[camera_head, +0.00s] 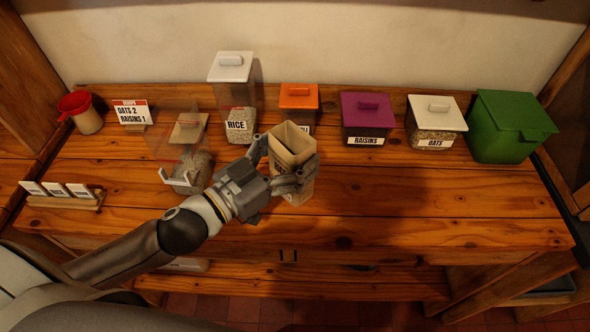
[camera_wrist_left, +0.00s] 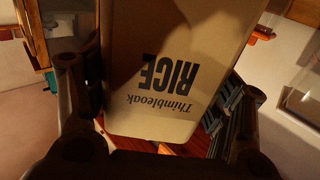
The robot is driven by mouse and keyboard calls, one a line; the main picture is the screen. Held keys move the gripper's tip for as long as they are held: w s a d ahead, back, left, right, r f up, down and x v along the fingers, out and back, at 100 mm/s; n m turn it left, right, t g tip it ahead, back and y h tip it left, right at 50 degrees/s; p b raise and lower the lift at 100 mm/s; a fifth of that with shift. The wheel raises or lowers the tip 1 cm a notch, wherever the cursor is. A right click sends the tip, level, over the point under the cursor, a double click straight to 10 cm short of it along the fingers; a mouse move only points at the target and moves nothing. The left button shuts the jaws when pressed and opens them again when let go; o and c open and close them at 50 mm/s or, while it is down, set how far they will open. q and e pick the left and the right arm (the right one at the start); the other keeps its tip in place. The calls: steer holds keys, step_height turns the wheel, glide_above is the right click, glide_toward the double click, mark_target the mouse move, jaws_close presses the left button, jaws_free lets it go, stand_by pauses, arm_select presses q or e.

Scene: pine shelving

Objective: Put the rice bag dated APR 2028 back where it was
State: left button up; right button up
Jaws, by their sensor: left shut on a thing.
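My left gripper (camera_head: 282,178) is shut on a tan rice bag (camera_head: 291,141), around its sides, in the middle of the pine shelf. The bag is upright with its top open toward the head camera. In the left wrist view the bag's face (camera_wrist_left: 178,70) fills the middle and reads "Thimbleoak RICE" upside down. No date shows on the visible faces. I cannot tell whether the bag's bottom touches the shelf. My right gripper is not in view.
A white-lidded RICE container (camera_head: 232,67), an orange-lidded one (camera_head: 298,98), a purple-lidded RAISINS box (camera_head: 367,115), an OATS box (camera_head: 436,113) and a green bin (camera_head: 508,128) line the back. The front right shelf (camera_head: 430,200) is clear.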

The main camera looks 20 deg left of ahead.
arm_select(q)
steer(key=shift+w+d+f, duration=0.1)
steer(key=shift+w+f, duration=0.65)
steer(key=shift+f, duration=1.75)
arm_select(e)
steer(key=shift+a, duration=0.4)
arm_select(q)
steer(key=shift+w, duration=0.1)
steer(key=shift+f, duration=0.15)
steer(key=o, duration=1.3)
steer(key=shift+c, duration=0.2)
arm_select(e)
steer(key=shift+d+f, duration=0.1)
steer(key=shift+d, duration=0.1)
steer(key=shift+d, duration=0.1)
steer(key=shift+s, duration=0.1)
